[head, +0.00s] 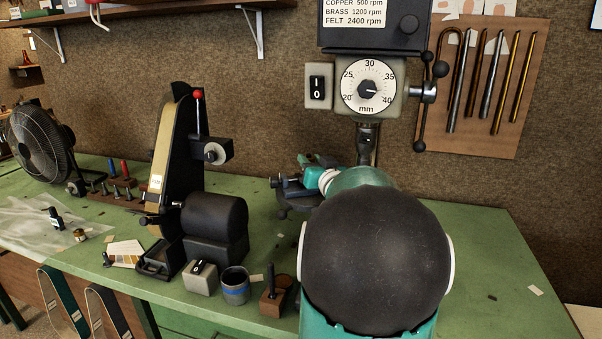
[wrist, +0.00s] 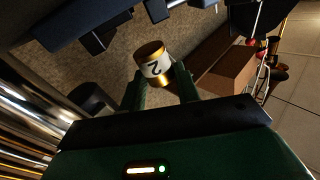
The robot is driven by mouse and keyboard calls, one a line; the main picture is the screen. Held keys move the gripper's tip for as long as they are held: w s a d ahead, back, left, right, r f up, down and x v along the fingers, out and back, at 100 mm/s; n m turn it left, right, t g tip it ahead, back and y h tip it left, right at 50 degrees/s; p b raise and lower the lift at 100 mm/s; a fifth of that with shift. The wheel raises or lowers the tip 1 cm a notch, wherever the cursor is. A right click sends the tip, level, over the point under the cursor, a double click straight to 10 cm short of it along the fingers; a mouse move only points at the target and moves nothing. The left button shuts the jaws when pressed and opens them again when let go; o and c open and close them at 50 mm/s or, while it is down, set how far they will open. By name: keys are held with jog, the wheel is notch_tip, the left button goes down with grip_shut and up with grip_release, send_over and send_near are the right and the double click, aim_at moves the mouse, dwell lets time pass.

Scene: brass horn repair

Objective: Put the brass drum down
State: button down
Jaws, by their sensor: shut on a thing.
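The brass drum (wrist: 153,63) shows in the wrist view as a short brass cylinder with a white label band marked 2. It sits tilted in the picture between the two green fingers of my gripper (wrist: 160,82), which is shut on it. I cannot tell what, if anything, lies directly beneath the drum. In the head view my dark rounded arm joint and teal links cover the right middle of the bench, and neither the gripper nor the held drum can be made out there.
The green workbench (head: 487,258) carries a belt sander (head: 170,150), a grey switch box (head: 200,278), a blue-banded cup (head: 235,288) and a fan (head: 40,140). A drill press (head: 368,90) stands behind my arm. The right bench end is mostly clear. A brown block (wrist: 228,68) shows in the wrist view.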

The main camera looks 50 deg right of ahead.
jog(key=shift+w+d, duration=0.15)
jog(key=shift+d, duration=0.25)
jog(key=shift+f, duration=1.75)
jog(key=shift+f, duration=0.15)
jog(key=c, duration=1)
grip_release()
